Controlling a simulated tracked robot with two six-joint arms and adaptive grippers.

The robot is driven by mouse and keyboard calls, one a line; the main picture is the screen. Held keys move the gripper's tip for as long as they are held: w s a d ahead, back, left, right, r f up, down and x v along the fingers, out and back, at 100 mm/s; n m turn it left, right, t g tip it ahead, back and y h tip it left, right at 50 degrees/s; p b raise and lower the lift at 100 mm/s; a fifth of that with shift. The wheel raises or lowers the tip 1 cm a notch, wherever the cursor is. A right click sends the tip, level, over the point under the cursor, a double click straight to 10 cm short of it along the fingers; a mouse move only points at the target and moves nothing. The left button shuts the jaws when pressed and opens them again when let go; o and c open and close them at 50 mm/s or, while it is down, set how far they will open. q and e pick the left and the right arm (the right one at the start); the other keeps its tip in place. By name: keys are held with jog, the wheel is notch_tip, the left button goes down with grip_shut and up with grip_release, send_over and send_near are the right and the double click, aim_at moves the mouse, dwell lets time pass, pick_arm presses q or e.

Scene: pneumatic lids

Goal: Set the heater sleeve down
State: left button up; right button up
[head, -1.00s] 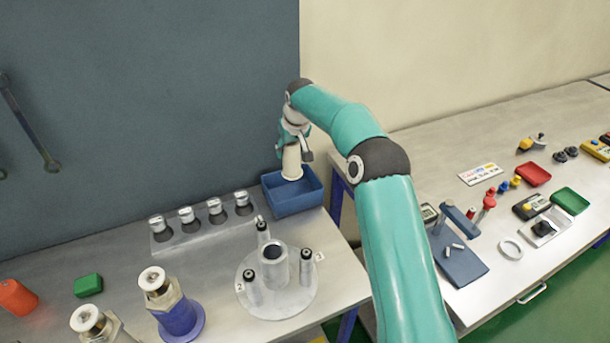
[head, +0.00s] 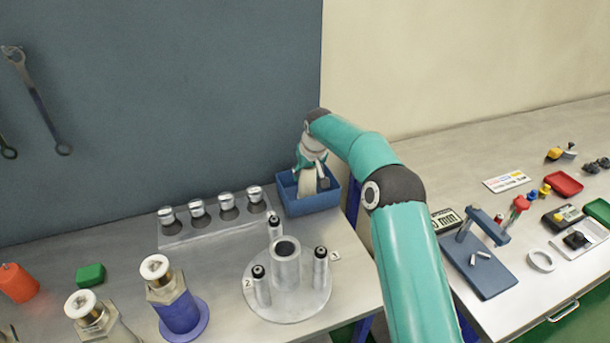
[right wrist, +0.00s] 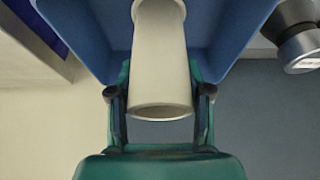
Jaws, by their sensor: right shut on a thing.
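The heater sleeve is a cream tube (head: 307,184). It is in my right gripper (head: 312,170), low in the blue bin (head: 312,204) at the back right of the near bench. In the right wrist view the sleeve (right wrist: 160,55) stands between the two fingers of the right gripper (right wrist: 160,98), with the blue bin walls (right wrist: 228,38) around its far end. Whether the sleeve touches the bin floor cannot be told. My left gripper is not in view.
A rack (head: 215,224) with several silver-topped pieces stands left of the bin. In front is a round plate (head: 290,305) with a central tube and black-topped posts. A green block (head: 90,275) and an orange piece (head: 18,283) lie at left.

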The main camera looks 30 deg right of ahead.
jog(key=shift+f, duration=0.2)
jog(key=o, duration=1.3)
jog(key=shift+w, duration=0.1)
jog(key=shift+c, duration=0.2)
jog(key=shift+r, duration=0.15)
jog(key=b+v, duration=0.1)
jog(key=v, duration=1.1)
jog(key=shift+b, duration=0.3)
